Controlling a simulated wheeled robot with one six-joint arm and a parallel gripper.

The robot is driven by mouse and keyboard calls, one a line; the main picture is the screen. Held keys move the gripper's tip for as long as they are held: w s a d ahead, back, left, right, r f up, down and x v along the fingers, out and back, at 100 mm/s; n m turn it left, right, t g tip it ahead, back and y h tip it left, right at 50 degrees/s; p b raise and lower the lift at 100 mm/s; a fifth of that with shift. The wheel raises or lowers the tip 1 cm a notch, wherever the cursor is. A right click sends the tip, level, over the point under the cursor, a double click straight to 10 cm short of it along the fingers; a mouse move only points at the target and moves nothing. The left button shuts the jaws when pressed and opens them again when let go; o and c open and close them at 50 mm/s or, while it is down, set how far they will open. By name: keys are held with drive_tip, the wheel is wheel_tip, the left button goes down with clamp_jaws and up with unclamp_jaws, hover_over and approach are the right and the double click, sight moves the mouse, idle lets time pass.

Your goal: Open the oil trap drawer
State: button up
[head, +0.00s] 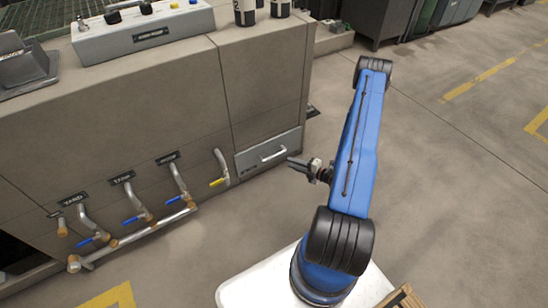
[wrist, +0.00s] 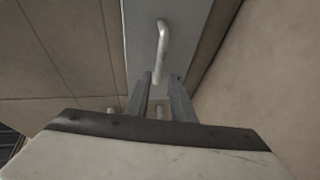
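The drawer (head: 250,160) is a grey front panel low at the right end of the beige cabinet. It looks flush with the cabinet face. Its pale bar handle (head: 273,154) also shows in the wrist view (wrist: 162,45), running away from between my fingertips. My gripper (head: 291,168) is just right of the handle in the head view, with its fingers pointing at the drawer. In the wrist view my gripper (wrist: 162,88) has its two fingers parted, with a gap between them. The handle lies ahead in line with that gap; I cannot tell whether they touch.
A control box (head: 150,35) stands on the cabinet top.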

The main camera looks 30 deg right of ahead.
sight(274, 156)
drive_tip(key=x, duration=1.2)
clamp_jaws()
